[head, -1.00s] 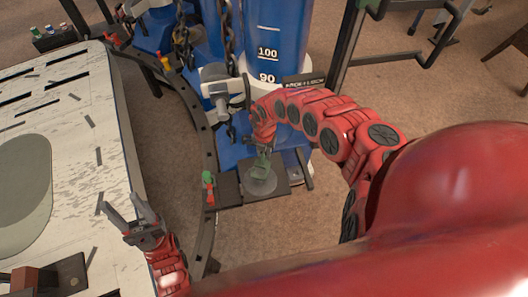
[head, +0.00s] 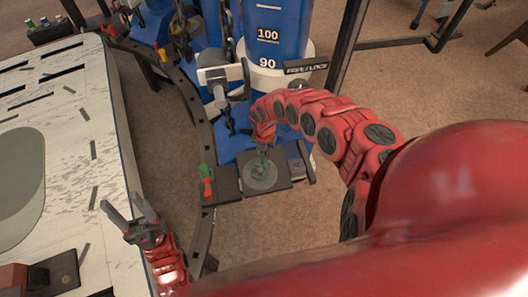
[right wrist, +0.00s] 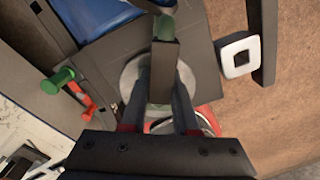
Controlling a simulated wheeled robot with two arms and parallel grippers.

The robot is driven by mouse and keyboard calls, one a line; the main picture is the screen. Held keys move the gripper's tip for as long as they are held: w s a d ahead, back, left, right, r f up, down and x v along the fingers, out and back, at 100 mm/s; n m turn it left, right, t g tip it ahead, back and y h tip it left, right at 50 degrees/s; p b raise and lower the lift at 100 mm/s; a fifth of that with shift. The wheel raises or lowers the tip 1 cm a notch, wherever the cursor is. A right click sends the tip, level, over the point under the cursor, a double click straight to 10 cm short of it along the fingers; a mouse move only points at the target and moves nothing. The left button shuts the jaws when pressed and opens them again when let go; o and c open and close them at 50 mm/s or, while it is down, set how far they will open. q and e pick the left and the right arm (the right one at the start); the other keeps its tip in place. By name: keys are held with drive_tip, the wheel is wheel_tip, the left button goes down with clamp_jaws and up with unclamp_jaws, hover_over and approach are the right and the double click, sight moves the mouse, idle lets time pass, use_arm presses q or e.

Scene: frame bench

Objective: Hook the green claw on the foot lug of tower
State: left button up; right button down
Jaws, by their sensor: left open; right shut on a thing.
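My right gripper (right wrist: 162,105) is shut on a dark piece with a green end, which I take to be the green claw (right wrist: 165,28). In the head view this green piece (head: 262,162) shows under my right gripper (head: 263,143), over a round grey disc (head: 262,178). I cannot tell whether it touches the disc.
A green peg (head: 204,171) and a red one (head: 208,188) stand left of the disc; the green peg also shows in the right wrist view (right wrist: 58,80). A grey clamp with dark chain (head: 222,78) hangs beside the tower. A curved dark rail borders the pale table (head: 75,135).

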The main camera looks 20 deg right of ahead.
drive_tip(key=c, duration=0.6)
unclamp_jaws()
wheel_tip(320, 180, up, 8)
drive_tip(key=shift+f+p, duration=0.2)
drive_tip(key=shift+p, duration=0.25)
drive_tip(key=shift+f, duration=0.1)
